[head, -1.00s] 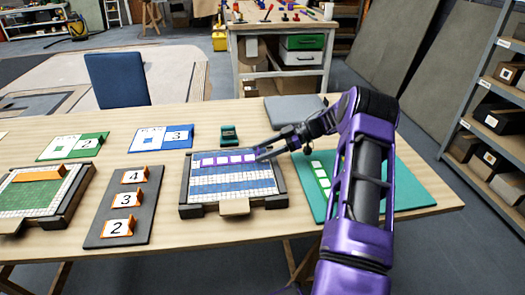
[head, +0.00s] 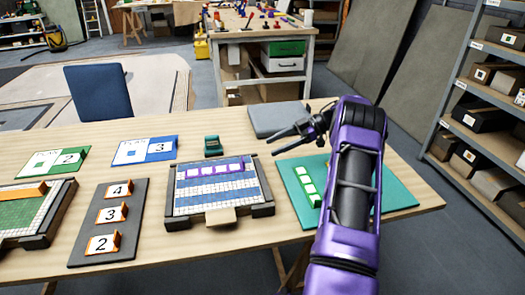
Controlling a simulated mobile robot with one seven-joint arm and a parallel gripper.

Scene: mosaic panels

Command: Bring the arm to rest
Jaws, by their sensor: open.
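My gripper (head: 277,143) is open and empty. It points left, above the table's back part, to the right of the blue mosaic panel. My purple arm reaches up from the bottom right. The blue mosaic panel (head: 208,203) lies in a dark frame, with a row of white tiles on a purple strip along its top and a pale tab at its front edge. The gripper is apart from the panel.
A teal mat (head: 398,195) with white and green tiles lies partly behind my arm. A grey slab (head: 280,119) lies at the back. A dark board (head: 88,248) holds numbered orange cards. A small green block (head: 212,146) stands behind the panel. Shelves (head: 485,95) stand at right.

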